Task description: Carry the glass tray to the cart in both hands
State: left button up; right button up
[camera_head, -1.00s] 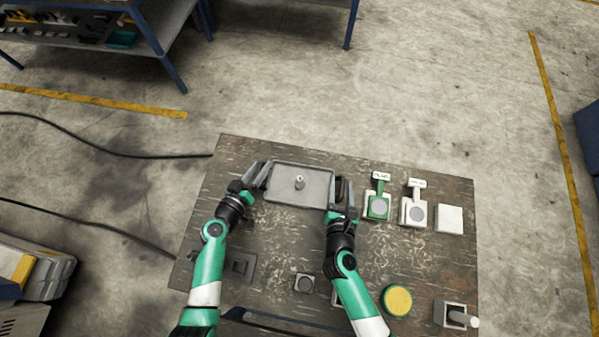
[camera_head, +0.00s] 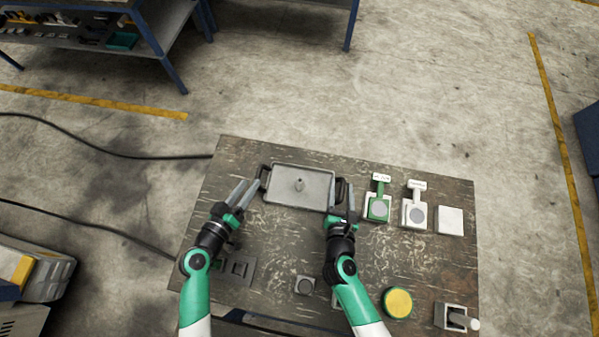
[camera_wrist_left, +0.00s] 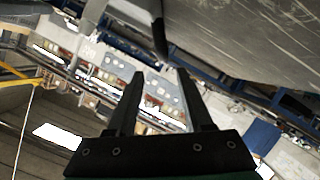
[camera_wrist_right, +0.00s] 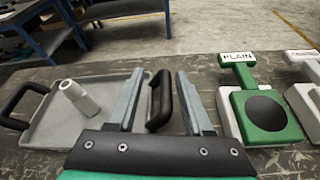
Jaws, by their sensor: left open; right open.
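The grey tray (camera_head: 318,192) lies on the worn dark table with a small pale cylinder (camera_head: 300,185) standing on it. It has a dark handle at each end. My left gripper (camera_head: 249,188) is open and empty, just left of the left handle (camera_head: 263,173) and clear of it. In the left wrist view a dark handle (camera_wrist_left: 159,38) shows beyond its fingertips. My right gripper (camera_head: 342,189) is open at the right end. In the right wrist view the right handle (camera_wrist_right: 160,100) shows between its fingers; I cannot tell whether they touch it.
A green holder (camera_head: 378,205), a white holder (camera_head: 414,212) and a white block (camera_head: 450,220) stand right of the tray. A yellow-topped round piece (camera_head: 398,302) is nearer. A blue-framed shelf (camera_head: 165,60) stands beyond clear floor. I cannot tell which thing is the cart.

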pick_arm(q)
jog(key=shift+s+a+f, duration=0.15)
jog(key=shift+s+f, duration=0.1)
jog(key=shift+s, duration=0.05)
pick_arm(e)
jog(key=v, duration=0.4)
jog(key=f+v, duration=0.1)
jog(key=v, duration=0.1)
jog(key=shift+s, duration=0.25)
pick_arm(q)
jog(key=shift+s+r, duration=0.1)
pick_arm(e)
jog(key=shift+s+r, duration=0.4)
jog(key=shift+r, duration=0.05)
pick_arm(q)
jog(key=shift+p, duration=0.3)
pick_arm(e)
jog(key=shift+w+r, duration=0.1)
jog(key=shift+r, duration=0.05)
